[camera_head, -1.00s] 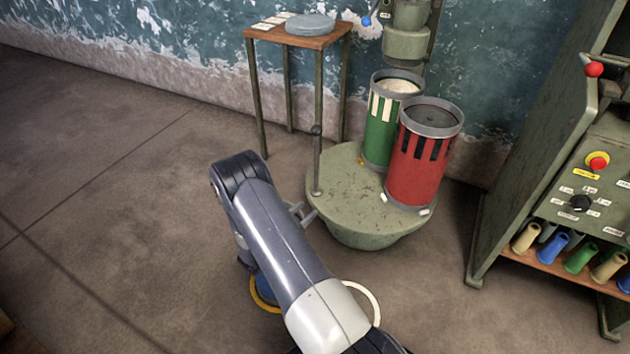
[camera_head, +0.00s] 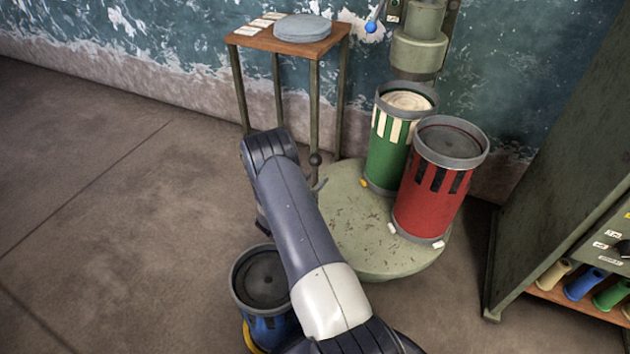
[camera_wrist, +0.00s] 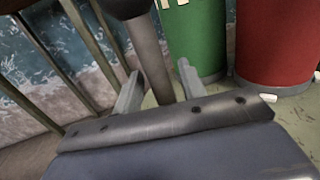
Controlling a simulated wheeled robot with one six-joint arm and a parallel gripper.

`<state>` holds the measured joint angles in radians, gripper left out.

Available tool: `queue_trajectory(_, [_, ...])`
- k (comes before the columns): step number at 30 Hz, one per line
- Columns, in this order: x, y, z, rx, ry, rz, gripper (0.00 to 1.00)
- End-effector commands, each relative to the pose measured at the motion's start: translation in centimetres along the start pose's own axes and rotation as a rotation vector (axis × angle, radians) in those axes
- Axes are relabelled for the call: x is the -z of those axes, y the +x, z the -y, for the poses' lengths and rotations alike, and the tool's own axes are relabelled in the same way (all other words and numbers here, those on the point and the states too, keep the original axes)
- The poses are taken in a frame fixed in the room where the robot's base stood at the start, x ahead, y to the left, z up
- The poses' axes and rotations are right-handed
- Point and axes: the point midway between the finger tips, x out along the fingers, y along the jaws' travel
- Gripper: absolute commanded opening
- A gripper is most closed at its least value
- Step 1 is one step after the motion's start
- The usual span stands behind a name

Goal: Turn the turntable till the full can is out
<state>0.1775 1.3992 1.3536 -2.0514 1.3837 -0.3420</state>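The turntable (camera_head: 350,225) is a low round green platform near the wall. On it stand a green can (camera_head: 385,160) with white bars, filled near the rim with pale stuff, and a red can (camera_head: 425,205) with dark bars and a dark recessed top. An upright post with a round knob (camera_head: 316,160) rises at the turntable's left side. In the wrist view the post (camera_wrist: 148,45) stands between the spread fingers of my open gripper (camera_wrist: 160,88); whether they touch it I cannot tell. My arm hides most of the gripper in the head view.
A blue can (camera_head: 262,285) with a dark top stands on the floor left of my arm. A small wooden-topped table (camera_head: 262,42) holds a grey disc (camera_head: 302,27). A green cabinet (camera_head: 560,170) stands at the right. The floor at left is clear.

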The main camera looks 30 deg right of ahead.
Motion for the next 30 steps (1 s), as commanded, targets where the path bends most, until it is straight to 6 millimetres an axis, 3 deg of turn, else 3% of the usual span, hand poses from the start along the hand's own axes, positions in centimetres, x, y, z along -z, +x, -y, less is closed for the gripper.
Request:
queue_trajectory(9, [-0.01,0.26,0.01,0.000,-0.001,0.000,0.38])
queue_trajectory(23, [0.00,0.23,0.03,0.000,-0.001,0.000,0.01])
queue_trajectory(30, [0.01,0.22,0.04,0.000,-0.001,0.000,0.00])
